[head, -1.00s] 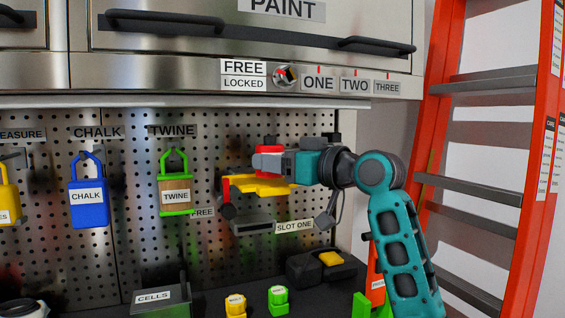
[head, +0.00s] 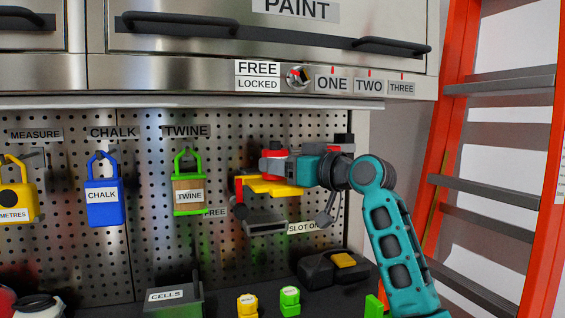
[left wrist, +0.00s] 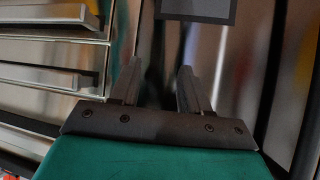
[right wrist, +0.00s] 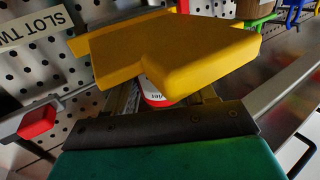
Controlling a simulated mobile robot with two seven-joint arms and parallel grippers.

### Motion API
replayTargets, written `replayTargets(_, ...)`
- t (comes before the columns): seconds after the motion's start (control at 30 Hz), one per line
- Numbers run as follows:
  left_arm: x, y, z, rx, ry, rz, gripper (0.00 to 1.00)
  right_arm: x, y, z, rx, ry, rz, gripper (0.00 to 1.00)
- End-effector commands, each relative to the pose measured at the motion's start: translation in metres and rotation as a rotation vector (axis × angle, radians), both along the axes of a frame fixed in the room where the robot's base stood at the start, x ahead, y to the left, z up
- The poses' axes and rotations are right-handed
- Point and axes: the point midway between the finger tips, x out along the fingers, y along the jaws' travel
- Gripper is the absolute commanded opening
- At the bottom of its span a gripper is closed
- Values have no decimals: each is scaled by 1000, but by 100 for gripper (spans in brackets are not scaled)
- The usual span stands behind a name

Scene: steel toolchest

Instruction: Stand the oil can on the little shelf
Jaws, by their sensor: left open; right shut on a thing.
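The oil can (head: 272,155) is a small red can, mostly hidden by my right gripper (head: 276,165). My right gripper is shut on it from the right. A yellow shelf-like piece (head: 268,188) lies just below the can, in front of the pegboard. In the right wrist view the yellow piece (right wrist: 175,50) covers most of the can, leaving a red and white labelled bit (right wrist: 155,95) visible between the fingers. Whether the can touches the yellow piece cannot be told. My left gripper (left wrist: 158,85) is open and empty, away from the board, in the left wrist view.
A grey ledge (head: 265,228) is below the yellow piece, beside the SLOT ONE label. A dark case (head: 320,270) and a CELLS box (head: 172,303) stand below. An orange ladder (head: 450,130) stands right.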

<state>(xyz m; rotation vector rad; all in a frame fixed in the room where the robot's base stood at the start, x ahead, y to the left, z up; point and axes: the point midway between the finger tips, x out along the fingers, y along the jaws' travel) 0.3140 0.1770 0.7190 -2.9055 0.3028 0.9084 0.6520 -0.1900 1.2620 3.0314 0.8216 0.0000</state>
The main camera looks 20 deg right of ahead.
Motion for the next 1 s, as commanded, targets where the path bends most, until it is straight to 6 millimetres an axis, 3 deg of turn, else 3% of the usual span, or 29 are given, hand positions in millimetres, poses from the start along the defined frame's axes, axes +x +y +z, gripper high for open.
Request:
replayTargets(0.8, 2, 0, -3, 0, -4, -1, 46, 0, 0, -8, 1, -2, 0, 20)
replayTargets(0.83, 2, 0, -2, 0, -5, -1, 46, 0, 0, -7, 1, -2, 0, 58)
replayTargets(1.0, 3, 0, -2, 0, -7, 0, 46, 0, 0, -8, 1, -2, 0, 74)
